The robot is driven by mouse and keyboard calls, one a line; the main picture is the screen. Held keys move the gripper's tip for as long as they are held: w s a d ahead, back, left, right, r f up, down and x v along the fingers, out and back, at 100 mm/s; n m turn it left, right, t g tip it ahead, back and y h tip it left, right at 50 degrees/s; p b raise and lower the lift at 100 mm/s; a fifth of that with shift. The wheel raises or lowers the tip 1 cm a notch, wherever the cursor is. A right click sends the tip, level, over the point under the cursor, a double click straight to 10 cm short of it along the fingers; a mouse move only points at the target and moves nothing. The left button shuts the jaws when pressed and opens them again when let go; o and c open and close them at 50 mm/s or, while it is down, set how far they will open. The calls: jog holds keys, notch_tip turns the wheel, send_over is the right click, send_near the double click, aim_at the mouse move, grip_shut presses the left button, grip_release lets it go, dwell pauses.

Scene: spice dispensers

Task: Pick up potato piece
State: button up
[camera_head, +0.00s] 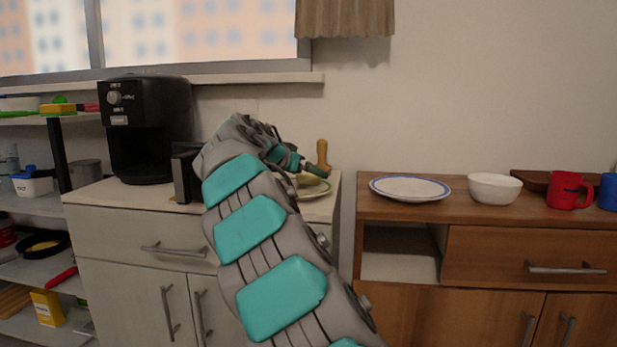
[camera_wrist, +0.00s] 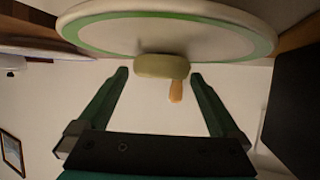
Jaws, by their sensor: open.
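The potato piece (camera_wrist: 162,66) is a pale yellow-green, rounded lump on a white plate (camera_wrist: 165,38) with a green rim, in the wrist view, which looks upside down. My gripper (camera_wrist: 159,77) is open, one finger on each side of the piece with gaps on both sides. I cannot tell whether the piece is fully between the fingertips in depth. In the head view my gripper (camera_head: 296,164) is over the right end of the pale counter, and my arm hides part of it. The piece (camera_head: 306,180) and plate (camera_head: 316,190) show only partly there.
A wooden, knobbed object (camera_head: 322,158) stands behind the plate. A black air fryer (camera_head: 148,130) stands at the counter's left. On the brown cabinet are a blue-rimmed plate (camera_head: 410,188), a white bowl (camera_head: 494,187) and a red mug (camera_head: 568,190). Shelves (camera_head: 40,205) stand at far left.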

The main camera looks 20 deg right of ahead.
aim_at(308, 173)
jog(key=shift+x, duration=1)
jog(key=c, duration=1.2)
jog(key=shift+a+r, duration=0.1)
jog(key=shift+r, duration=0.1)
jog(key=shift+c, duration=0.2)
jog(key=shift+r, duration=1.6)
jog(key=shift+s+a+r, duration=0.1)
jog(key=shift+s+a, duration=0.25)
jog(key=shift+s, duration=0.1)
jog(key=shift+s+a, duration=0.2)
jog(key=shift+s, duration=0.2)
jog(key=s+a+r+b, duration=0.1)
jog(key=s+a+b, duration=0.1)
jog(key=s+a, duration=0.5)
jog(key=s, duration=0.4)
jog(key=shift+s+a, duration=0.35)
jog(key=shift+r, duration=0.15)
